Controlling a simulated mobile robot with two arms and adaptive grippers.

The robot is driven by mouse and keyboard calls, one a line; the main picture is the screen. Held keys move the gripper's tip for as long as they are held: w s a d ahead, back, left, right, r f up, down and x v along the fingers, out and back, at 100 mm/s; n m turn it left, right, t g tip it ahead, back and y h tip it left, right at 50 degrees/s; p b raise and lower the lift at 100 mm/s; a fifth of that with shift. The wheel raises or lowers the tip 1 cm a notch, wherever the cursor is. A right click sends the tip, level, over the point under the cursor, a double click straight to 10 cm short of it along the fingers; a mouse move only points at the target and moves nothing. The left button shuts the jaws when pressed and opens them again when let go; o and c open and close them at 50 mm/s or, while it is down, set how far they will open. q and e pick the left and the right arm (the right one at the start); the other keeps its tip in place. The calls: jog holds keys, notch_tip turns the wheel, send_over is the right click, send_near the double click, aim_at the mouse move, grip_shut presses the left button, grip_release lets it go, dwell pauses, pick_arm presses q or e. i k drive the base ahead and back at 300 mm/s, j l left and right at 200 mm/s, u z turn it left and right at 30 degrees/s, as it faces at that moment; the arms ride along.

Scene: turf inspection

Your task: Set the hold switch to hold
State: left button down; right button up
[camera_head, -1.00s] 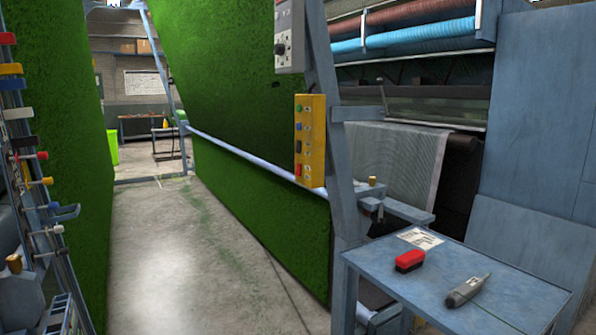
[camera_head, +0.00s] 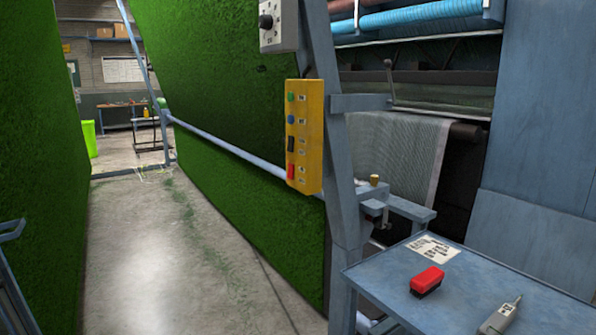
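A yellow control box (camera_head: 313,137) is mounted on the blue-grey post right of the middle. On its left side face are a green button (camera_head: 291,97), a blue button (camera_head: 290,119), a black switch (camera_head: 290,144) and a red switch (camera_head: 290,171), each beside a small label too small to read. Which one is the hold switch, and its setting, I cannot tell. Above it is a grey box (camera_head: 283,26) with a black knob (camera_head: 265,21), cut by the top edge. Neither of my grippers is in view.
A blue table (camera_head: 455,306) at the lower right bears a red-topped brush (camera_head: 427,281), a grey handheld device (camera_head: 499,318) and a paper (camera_head: 435,249). Green turf hangs on both sides of a clear concrete aisle (camera_head: 170,260). A blue-grey rail (camera_head: 225,146) runs along the right turf.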

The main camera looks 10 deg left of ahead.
aim_at(291, 173)
jog(key=i+j+z, duration=0.2)
jog(key=i+j, duration=0.2)
jog(key=i, duration=0.3)
jog(key=i+j+z, duration=0.2)
jog(key=i+j, duration=0.3)
jog(key=i, duration=0.15)
